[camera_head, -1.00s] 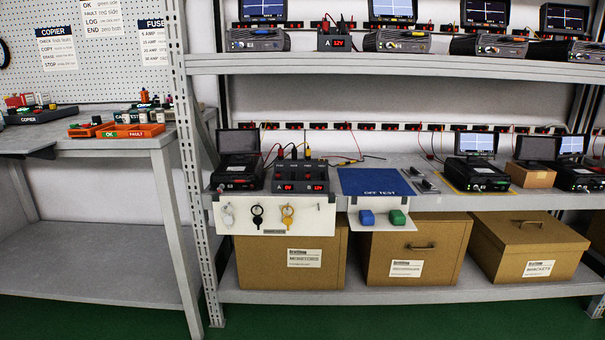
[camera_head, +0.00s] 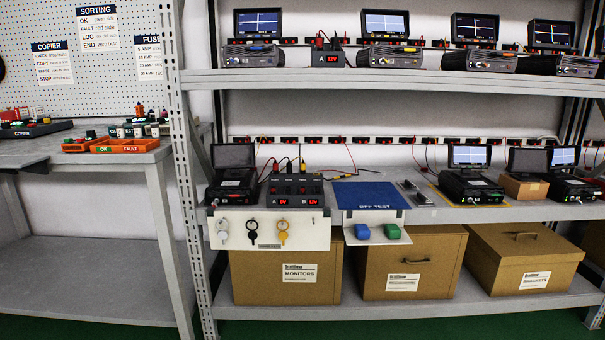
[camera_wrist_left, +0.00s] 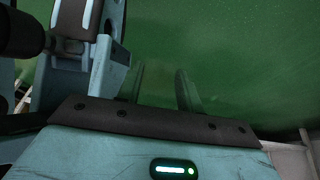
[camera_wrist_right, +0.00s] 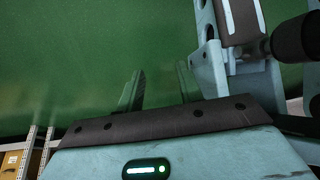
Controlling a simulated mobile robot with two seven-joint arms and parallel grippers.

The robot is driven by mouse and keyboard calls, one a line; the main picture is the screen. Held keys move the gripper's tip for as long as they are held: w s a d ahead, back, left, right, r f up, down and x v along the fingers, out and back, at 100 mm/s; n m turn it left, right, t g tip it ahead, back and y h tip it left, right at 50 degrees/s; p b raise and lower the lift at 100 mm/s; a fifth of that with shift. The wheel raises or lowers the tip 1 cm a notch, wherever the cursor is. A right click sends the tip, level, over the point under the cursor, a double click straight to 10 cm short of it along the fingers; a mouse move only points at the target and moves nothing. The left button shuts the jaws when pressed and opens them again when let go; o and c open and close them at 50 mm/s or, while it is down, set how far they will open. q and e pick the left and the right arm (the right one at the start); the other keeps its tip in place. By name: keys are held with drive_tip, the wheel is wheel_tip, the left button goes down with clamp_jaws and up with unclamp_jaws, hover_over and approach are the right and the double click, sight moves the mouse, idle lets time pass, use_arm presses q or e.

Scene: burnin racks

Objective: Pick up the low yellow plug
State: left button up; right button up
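A yellow key-shaped tag (camera_head: 283,232) hangs on the white panel (camera_head: 232,216) below that box. My left gripper (camera_wrist_left: 160,88) is open and empty over green floor in the left wrist view. My right gripper (camera_wrist_right: 160,88) is also open and empty over green floor in the right wrist view. Neither gripper shows in the head view.
Cardboard boxes (camera_head: 408,278) fill the lower shelf. A rack post (camera_head: 180,180) separates the left bench (camera_head: 100,160) from the shelves.

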use_arm(q)
drive_tip(key=shift+s, duration=0.1)
